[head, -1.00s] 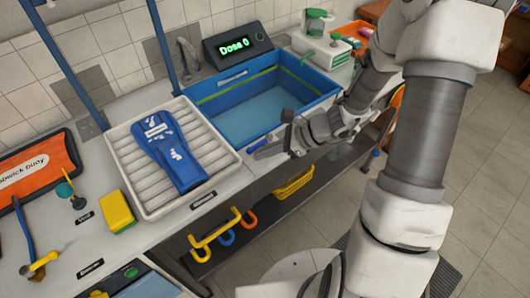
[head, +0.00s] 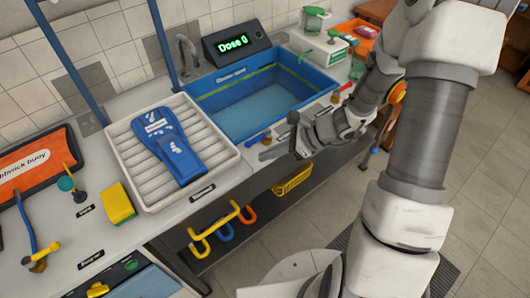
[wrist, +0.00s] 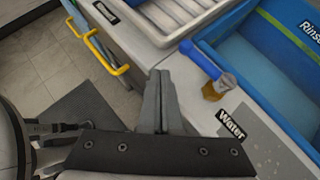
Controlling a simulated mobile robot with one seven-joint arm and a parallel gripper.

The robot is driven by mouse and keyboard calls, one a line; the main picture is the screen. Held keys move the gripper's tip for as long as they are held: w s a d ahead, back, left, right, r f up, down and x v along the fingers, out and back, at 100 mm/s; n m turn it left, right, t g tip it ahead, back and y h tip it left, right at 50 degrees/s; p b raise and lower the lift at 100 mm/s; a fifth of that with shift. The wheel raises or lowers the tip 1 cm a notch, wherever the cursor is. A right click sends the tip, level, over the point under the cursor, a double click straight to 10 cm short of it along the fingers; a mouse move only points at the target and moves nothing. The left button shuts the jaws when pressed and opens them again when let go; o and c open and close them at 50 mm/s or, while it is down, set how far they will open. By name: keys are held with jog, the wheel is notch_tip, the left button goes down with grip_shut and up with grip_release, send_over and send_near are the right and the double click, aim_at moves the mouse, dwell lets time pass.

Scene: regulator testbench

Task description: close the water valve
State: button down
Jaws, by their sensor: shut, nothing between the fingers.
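The water valve has a blue lever (wrist: 200,59) on a brass body (wrist: 214,88), beside the label "Water" (wrist: 232,124) in the wrist view. Its blue lever also shows in the head view (head: 256,138), on the counter's front strip by the blue basin. My gripper (wrist: 160,76) is shut and empty. In the wrist view its fingers are left of the lever, apart from it. In the head view my gripper (head: 268,154) is just in front of the counter edge, close to the lever. My wrist hides part of the valve there.
The blue rinse basin (head: 213,129) is behind the valve. A white ribbed tray (head: 116,164) with a blue regulator-like part (head: 172,148) stands to the left. A red-handled fitting (head: 346,88) is to the right. Yellow handles (head: 222,226) hang below the counter; the floor in front is open.

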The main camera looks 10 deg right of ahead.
jog(key=s+d+r+p, duration=0.1)
jog(key=s+d+r, duration=0.3)
jog(key=s+r, duration=0.2)
jog(key=shift+s+d, duration=0.35)
jog(key=shift+s, duration=0.45)
jog(key=shift+r, duration=0.1)
